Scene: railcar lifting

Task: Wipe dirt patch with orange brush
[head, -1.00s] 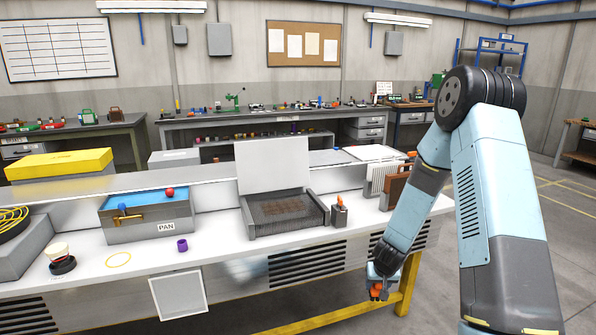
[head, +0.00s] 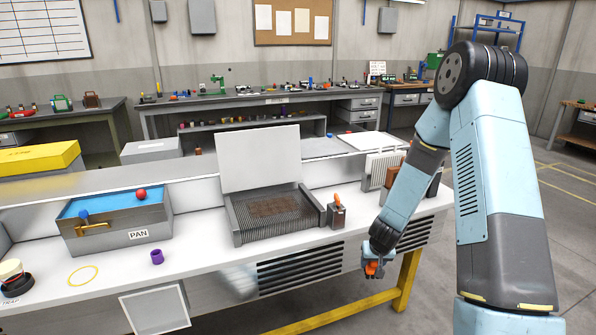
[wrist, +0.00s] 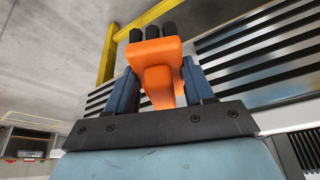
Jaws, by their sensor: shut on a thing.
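My gripper (head: 371,268) hangs in front of the bench's front face, below the worktop, at the right. It is shut on the orange brush (wrist: 154,60), which also shows as a small orange shape in the head view (head: 371,269). In the wrist view the brush's orange body sits between the two blue fingers, with dark bristle tufts at its far end. The brown dirt patch (head: 279,206) lies on the ribbed grey floor of an open-lidded box (head: 238,238) on the bench. The gripper is to the right of this box and lower than it, apart from it.
A small grey holder with an orange-topped item (head: 337,216) stands right of the box. A finned block (head: 383,170) is farther right. The pan (head: 118,241), a purple cup (head: 157,257) and a yellow ring (head: 83,275) are left. The worktop before the box is clear.

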